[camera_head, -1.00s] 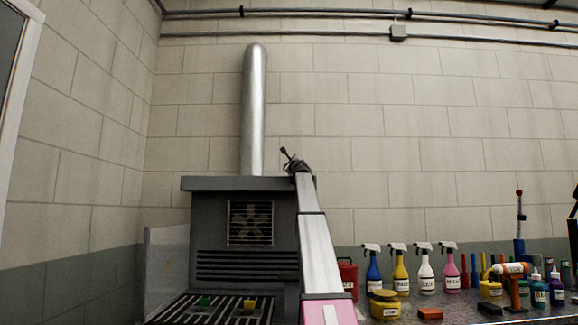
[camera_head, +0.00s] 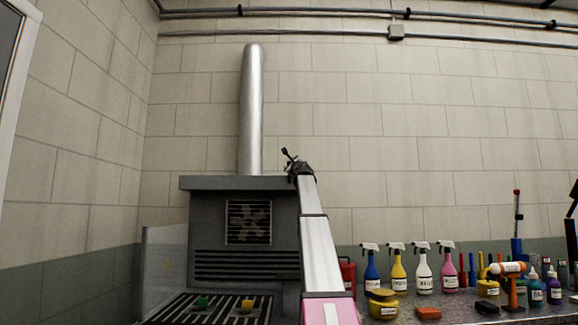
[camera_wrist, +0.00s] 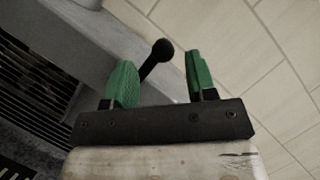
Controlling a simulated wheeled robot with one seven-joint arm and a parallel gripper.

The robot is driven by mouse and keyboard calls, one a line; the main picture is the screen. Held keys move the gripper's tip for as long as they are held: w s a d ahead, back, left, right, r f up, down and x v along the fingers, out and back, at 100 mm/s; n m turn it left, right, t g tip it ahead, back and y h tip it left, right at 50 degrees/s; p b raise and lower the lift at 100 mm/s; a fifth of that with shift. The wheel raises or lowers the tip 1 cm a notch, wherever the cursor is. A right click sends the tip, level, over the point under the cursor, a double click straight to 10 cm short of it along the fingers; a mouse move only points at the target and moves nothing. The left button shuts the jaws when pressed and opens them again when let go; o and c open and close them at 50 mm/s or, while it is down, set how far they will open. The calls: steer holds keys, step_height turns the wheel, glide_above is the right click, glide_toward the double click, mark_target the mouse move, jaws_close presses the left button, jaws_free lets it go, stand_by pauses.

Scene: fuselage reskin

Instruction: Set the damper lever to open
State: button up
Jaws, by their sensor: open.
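The damper lever (camera_wrist: 160,52), a dark rod with a black ball knob, shows in the wrist view between the two green fingers of my gripper (camera_wrist: 160,82). The knob is nearer the left finger, and I cannot tell whether they touch. The gripper is open. In the head view the lever's knob (camera_head: 285,151) sticks up and to the left above the right end of the grey hood. My gripper there (camera_head: 299,168) is small and dark, and its fingers are hard to make out. The lever's base is hidden behind my arm.
To the right, a bench holds spray bottles (camera_head: 423,270), a yellow pot (camera_head: 382,304) and other small items.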

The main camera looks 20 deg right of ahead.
steer(key=v, duration=0.6)
stand_by(0.3)
